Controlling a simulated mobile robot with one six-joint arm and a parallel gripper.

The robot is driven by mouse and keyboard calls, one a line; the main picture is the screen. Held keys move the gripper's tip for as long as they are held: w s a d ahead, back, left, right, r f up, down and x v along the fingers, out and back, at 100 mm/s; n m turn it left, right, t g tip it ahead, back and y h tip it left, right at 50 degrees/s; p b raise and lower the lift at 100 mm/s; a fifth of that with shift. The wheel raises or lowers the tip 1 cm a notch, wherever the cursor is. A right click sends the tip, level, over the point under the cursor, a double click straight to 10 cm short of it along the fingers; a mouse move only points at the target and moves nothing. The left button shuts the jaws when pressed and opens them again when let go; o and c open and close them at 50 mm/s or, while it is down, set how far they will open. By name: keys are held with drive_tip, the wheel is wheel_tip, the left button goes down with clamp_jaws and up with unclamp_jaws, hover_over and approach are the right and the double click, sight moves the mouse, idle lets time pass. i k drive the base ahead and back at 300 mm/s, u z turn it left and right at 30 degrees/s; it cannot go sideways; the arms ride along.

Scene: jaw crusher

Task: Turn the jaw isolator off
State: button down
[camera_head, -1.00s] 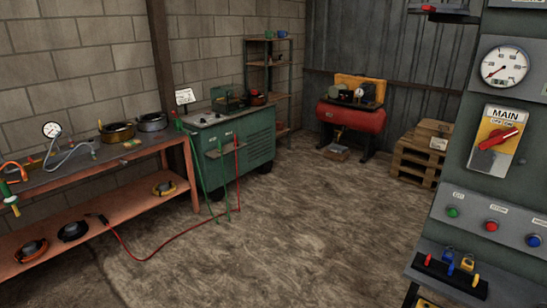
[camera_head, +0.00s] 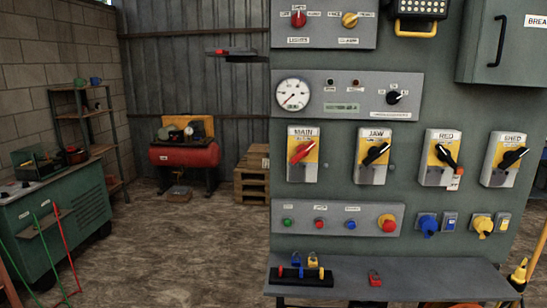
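The jaw isolator (camera_head: 373,156) is a grey box with a yellow plate labelled JAW and a black rotary handle, on the grey-green panel right of centre. Its handle sits slanted, lower left to upper right; the position lettering is too small to read. The MAIN isolator (camera_head: 303,154) with a red handle is to its left. The RED isolator (camera_head: 440,158) and the SHED isolator (camera_head: 504,160), both with black handles, are to its right. My gripper is not in view.
Below the isolators is a strip of push buttons (camera_head: 337,219). A shelf (camera_head: 410,271) juts out under it with a padlock rack (camera_head: 302,276) and a red padlock (camera_head: 375,279). A green cart (camera_head: 88,215) stands at left. The floor (camera_head: 180,245) between is open.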

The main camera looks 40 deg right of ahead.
sight(374, 152)
drive_tip(key=u, duration=1.55)
drive_tip(key=k, duration=0.1)
drive_tip(key=z, duration=3.25)
drive_tip(key=i, duration=0.6)
drive_tip(key=z, duration=0.05)
drive_tip(key=k, duration=0.6)
